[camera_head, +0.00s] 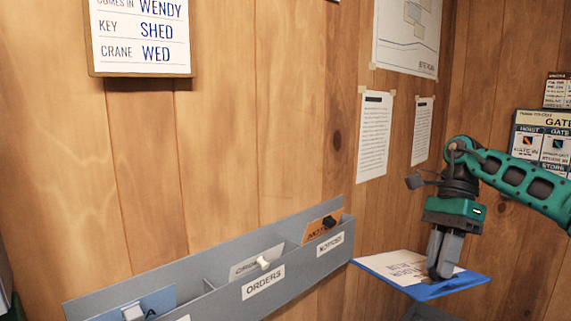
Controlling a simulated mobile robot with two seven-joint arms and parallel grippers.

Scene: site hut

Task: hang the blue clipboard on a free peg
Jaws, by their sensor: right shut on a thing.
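The blue clipboard (462,284) is at the lower right, lying nearly flat, with a white printed sheet (395,265) on it. My right gripper (441,272) points down and is shut on the clipboard near its right part. The fingers hide a bit of the sheet. No peg can be made out in this view.
A grey wall rack (225,302) has compartments, with labels reading ORDERS and NOTICES; it holds a blue board (160,302), a white one (257,263) and an orange one (318,228). A whiteboard (140,35) and papers (374,135) are on the wooden walls.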

